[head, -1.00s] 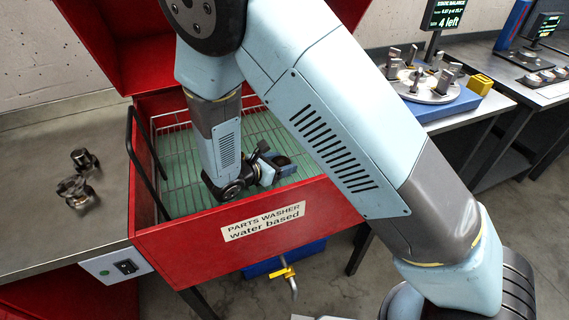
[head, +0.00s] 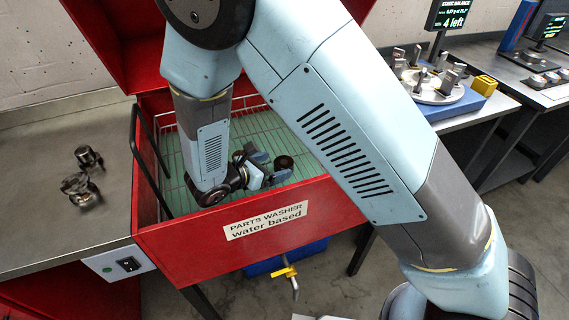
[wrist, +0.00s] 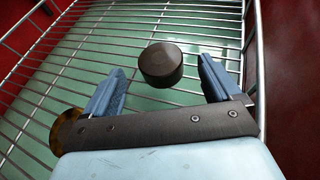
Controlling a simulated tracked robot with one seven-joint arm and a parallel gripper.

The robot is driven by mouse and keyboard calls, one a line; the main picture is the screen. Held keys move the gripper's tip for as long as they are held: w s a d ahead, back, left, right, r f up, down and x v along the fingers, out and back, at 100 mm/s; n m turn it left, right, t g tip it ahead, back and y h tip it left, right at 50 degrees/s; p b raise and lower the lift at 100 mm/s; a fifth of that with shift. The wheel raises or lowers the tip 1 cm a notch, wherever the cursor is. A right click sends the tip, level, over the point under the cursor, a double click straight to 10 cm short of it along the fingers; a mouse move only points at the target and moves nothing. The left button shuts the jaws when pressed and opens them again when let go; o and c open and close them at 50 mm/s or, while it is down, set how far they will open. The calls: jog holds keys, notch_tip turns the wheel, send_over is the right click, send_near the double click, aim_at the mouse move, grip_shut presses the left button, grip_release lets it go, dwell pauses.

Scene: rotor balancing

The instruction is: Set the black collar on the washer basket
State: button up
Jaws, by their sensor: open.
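The black collar (wrist: 161,66) is a short dark cylinder on the wire grid of the washer basket (wrist: 66,50). In the head view the collar (head: 284,162) is just right of my gripper (head: 272,167), inside the red washer. In the wrist view it lies ahead, between the lines of the two blue fingers of my gripper (wrist: 160,64), with a gap on each side. My gripper is open and empty, low over the basket. My arm hides part of the basket in the head view.
A brown-yellow round thing (wrist: 66,130) shows partly beside my gripper; I cannot tell what it is. The red washer wall (head: 235,228) and basket wires surround the gripper. Metal parts (head: 80,187) stand on the left bench. A balancing fixture (head: 436,87) is at right.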

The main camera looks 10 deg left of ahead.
jog(key=v, duration=0.7)
jog(key=w+d+r+m+g+y, duration=0.1)
jog(key=w+d+r+m+g, duration=0.25)
jog(key=d+r+m, duration=0.6)
jog(key=w+d+r+m+g, duration=0.2)
jog(key=d+r+m+g, duration=0.4)
jog(key=d, duration=0.7)
jog(key=s+d+r+m+t+y, duration=0.2)
jog(key=s+d+r+m, duration=0.4)
jog(key=d, duration=0.3)
jog(key=s+d+r+m+t+y, duration=0.2)
jog(key=s+d+r+m+y, duration=0.2)
jog(key=d, duration=0.6)
notch_tip(320, 180, up, 4)
jog(key=s+m, duration=0.2)
jog(key=m, duration=0.1)
jog(key=shift+s+r+y, duration=0.2)
jog(key=shift+y, duration=0.2)
